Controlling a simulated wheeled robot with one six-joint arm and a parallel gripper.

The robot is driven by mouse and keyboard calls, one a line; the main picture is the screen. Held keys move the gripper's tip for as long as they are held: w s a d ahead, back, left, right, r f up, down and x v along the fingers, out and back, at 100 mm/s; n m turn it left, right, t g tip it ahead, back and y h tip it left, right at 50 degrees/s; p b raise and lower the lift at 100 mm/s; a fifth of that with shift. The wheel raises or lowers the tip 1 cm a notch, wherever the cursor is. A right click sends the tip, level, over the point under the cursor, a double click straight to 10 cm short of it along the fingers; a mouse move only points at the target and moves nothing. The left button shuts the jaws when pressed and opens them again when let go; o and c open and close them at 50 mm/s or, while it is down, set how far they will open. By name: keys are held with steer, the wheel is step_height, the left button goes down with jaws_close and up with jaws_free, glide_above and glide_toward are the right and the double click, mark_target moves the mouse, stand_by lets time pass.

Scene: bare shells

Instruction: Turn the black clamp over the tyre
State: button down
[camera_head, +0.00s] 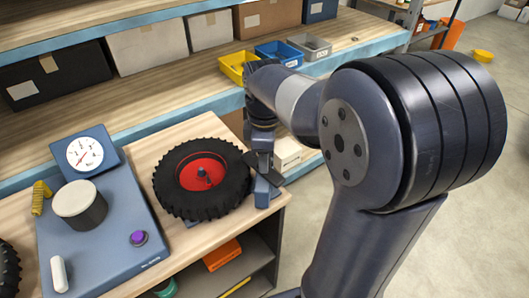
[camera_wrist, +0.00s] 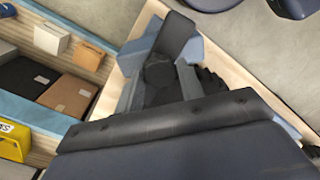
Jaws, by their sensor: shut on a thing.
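The black tyre (camera_head: 234,180) with a red hub (camera_head: 203,172) lies flat on the wooden bench in the head view. The black clamp (camera_head: 268,183) stands at the tyre's right edge on a blue-grey base (camera_head: 263,199). My gripper (camera_head: 262,158) reaches down onto the clamp from above and is shut on it. In the wrist view the clamp's dark arm (camera_wrist: 178,35) points up the picture, away from the tyre (camera_wrist: 213,86), over the blue-grey base. My gripper (camera_wrist: 160,85) closes around its dark round part; my wrist hides much of the tyre there.
A blue-grey station with a gauge (camera_head: 85,153), a pale-topped cylinder (camera_head: 80,200) and a purple button (camera_head: 138,238) stands left of the tyre. Shelves with boxes and a yellow bin (camera_head: 236,67) run behind. Open floor (camera_head: 315,215) lies right of the bench.

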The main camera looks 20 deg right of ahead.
steer(key=n, duration=0.4)
steer(key=shift+r+n+p, duration=0.1)
steer(key=shift+n+p, duration=0.2)
steer(key=shift+p, duration=0.1)
steer(key=shift+n, duration=1.6)
steer(key=c, duration=0.9)
jaws_free()
steer(key=shift+c, duration=0.2)
step_height(320, 180, up, 11)
steer(key=shift+f, duration=0.25)
